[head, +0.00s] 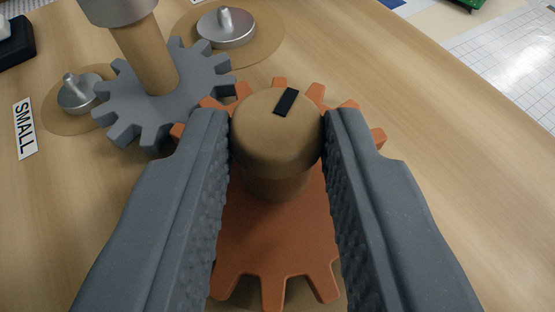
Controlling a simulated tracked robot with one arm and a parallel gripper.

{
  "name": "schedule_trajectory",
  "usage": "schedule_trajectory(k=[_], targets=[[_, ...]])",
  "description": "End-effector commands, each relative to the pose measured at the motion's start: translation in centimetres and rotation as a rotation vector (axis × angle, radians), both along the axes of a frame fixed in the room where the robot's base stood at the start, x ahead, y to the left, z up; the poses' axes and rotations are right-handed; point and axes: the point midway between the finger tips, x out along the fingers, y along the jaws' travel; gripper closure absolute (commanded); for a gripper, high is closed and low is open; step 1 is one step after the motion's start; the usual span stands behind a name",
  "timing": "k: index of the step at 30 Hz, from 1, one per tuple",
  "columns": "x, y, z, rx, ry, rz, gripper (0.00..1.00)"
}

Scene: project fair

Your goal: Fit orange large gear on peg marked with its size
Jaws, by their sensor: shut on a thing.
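The orange gear (278,240) lies flat below my gripper, its teeth showing beyond and below the fingers. A round tan knob (270,140) with a black mark stands up from its middle. My gripper (278,125) is shut on this knob, one grey finger on each side. The underside of the gear is hidden, so I cannot tell whether it sits on a peg. A metal peg (226,28) on a round tan disc stands at the top. A smaller metal peg (77,95) stands at the left beside a label reading SMALL (25,128). No other size label is in view.
A grey gear (165,90) with a tan post stands just beyond the orange gear, close to its upper left teeth. A black object (15,42) is at the top left. The wooden table (440,140) is clear on the right, with a white gridded sheet (510,50) beyond.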

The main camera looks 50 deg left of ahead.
Motion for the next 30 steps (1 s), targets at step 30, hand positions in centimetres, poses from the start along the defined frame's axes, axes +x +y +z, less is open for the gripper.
schedule_trajectory(k=[30], targets=[[-1.0, -1.4, 0.2, -0.001, 0.003, -0.001, 0.65]])
